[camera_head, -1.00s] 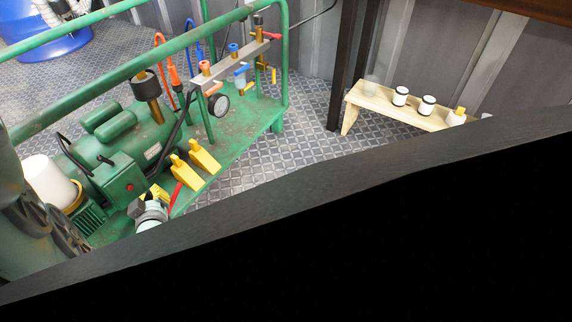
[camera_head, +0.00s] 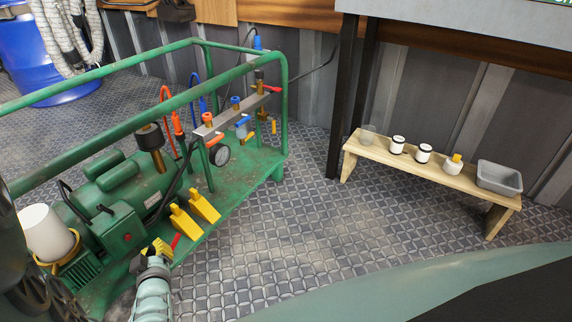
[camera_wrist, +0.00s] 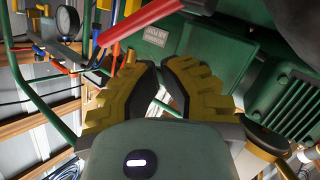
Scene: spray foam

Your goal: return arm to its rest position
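My gripper has chunky yellow fingers with dark inner pads. In the wrist view my gripper (camera_wrist: 160,68) fills the middle, its fingertips close together at the top with a gap lower down. I cannot tell if the tips meet. Nothing is seen held between them. In the head view my gripper (camera_head: 160,248) is at the lower left, by the front edge of the green machine (camera_head: 225,190). A red bar (camera_wrist: 145,22) crosses beyond the fingertips in the wrist view; whether it touches them is unclear.
Yellow wedge-shaped parts (camera_head: 204,207) and a gauge (camera_head: 220,154) are on the machine, inside green rails. A wooden bench (camera_head: 430,172) at right holds cups, a bottle (camera_head: 454,166) and a grey tray (camera_head: 510,187). The patterned floor (camera_head: 290,240) between them is clear.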

